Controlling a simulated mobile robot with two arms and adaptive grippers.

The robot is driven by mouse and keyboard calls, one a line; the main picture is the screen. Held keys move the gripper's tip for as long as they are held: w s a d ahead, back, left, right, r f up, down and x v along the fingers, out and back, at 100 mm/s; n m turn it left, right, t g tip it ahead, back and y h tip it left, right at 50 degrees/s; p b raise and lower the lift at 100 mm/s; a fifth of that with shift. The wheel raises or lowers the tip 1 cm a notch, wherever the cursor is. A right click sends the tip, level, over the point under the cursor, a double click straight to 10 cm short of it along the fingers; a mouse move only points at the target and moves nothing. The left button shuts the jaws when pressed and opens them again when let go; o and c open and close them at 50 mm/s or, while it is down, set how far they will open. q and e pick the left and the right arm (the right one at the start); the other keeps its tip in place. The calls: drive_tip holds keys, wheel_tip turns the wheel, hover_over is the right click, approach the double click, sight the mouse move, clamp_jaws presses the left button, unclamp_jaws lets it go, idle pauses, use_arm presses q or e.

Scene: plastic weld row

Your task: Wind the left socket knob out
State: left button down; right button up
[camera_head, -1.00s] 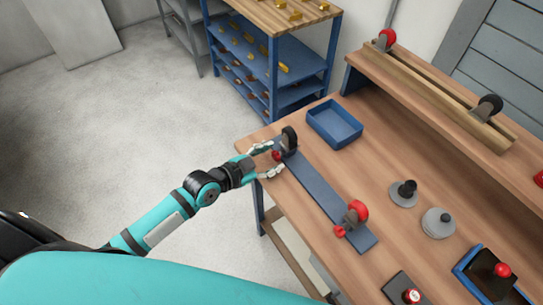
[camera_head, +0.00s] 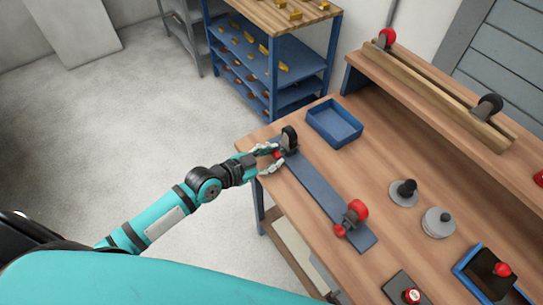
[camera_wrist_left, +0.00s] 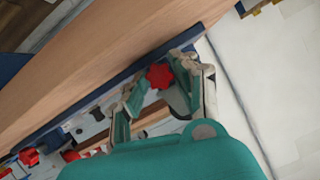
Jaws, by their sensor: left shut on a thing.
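The left socket stands at the far end of a blue-grey rail (camera_head: 318,187) on the workbench and holds a black-wheeled caster (camera_head: 290,138). Its red knob (camera_head: 277,154) faces the table's left edge. My left gripper (camera_head: 271,158) is shut on this knob. In the left wrist view the lobed red knob (camera_wrist_left: 159,76) shows between the fingertips (camera_wrist_left: 160,80) of the gripper. The fingers hide part of the knob in the head view. At the near end of the rail, a red-wheeled caster (camera_head: 356,212) sits in the other socket, with its own red knob (camera_head: 339,230). My right gripper is not in view.
A blue tray (camera_head: 335,122) lies behind the rail. Two grey discs with posts (camera_head: 404,193) (camera_head: 439,222), a red button box (camera_head: 408,293) and a blue-edged black tray (camera_head: 480,277) are at the right. A raised wooden shelf (camera_head: 440,95) runs along the back.

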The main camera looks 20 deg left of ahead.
use_arm(q)
drive_tip(key=shift+a+f+n, duration=0.1)
drive_tip(key=shift+n, duration=0.2)
drive_tip(key=shift+w+f+n+g+h+b, duration=0.15)
drive_tip(key=shift+n+g+h+b, duration=0.4)
drive_tip(key=shift+b, duration=0.65)
drive_tip(key=shift+r+n+h, duration=0.2)
drive_tip(key=shift+n+h, duration=0.05)
drive_tip(key=shift+n, duration=0.2)
drive_tip(key=c, duration=1)
unclamp_jaws()
drive_tip(key=shift+c, duration=0.2)
drive_tip(key=shift+r, duration=0.1)
drive_tip(key=v, duration=1.2)
